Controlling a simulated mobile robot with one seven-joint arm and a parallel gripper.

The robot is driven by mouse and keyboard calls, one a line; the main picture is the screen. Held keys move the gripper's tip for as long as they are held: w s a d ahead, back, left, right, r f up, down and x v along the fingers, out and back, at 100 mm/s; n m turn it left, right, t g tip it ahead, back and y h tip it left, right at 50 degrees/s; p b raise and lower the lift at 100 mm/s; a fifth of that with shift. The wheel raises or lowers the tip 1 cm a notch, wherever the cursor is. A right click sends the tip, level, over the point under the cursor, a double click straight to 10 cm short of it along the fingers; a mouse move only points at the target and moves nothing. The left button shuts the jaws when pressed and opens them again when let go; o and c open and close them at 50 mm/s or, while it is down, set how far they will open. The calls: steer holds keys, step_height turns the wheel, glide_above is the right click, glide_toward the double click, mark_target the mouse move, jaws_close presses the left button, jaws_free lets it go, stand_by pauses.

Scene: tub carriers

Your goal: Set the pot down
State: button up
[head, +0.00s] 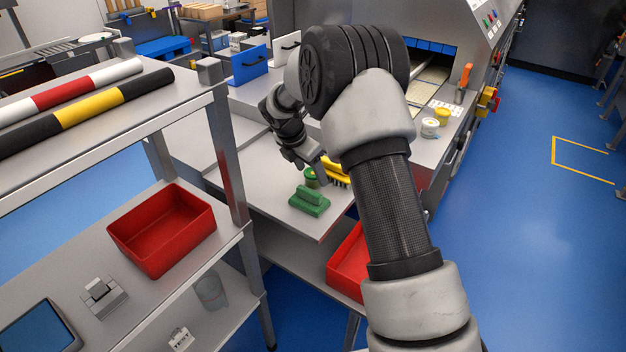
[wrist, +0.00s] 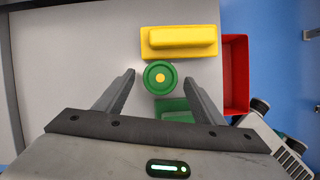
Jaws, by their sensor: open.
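The pot (wrist: 160,78) is small and round, with a green top and a yellow dot at its centre. It stands on the grey metal table (wrist: 85,60), and it also shows partly in the head view (head: 311,178). My gripper (wrist: 159,77) is open, with one finger on each side of the pot and a visible gap on both sides. In the head view my gripper (head: 314,172) is low over the table and partly hides the pot.
A yellow brush-like block (wrist: 180,42) lies close to the pot, and a green one (head: 310,201) lies on its other side. A red tub (wrist: 236,75) is beyond the table edge. Another red tub (head: 162,228) sits on the left shelf. Bare table lies left of the pot in the wrist view.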

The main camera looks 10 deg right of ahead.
steer(key=shift+w+d+f, duration=0.1)
steer(key=shift+f, duration=0.15)
steer(key=shift+r, duration=0.1)
steer(key=c, duration=1.2)
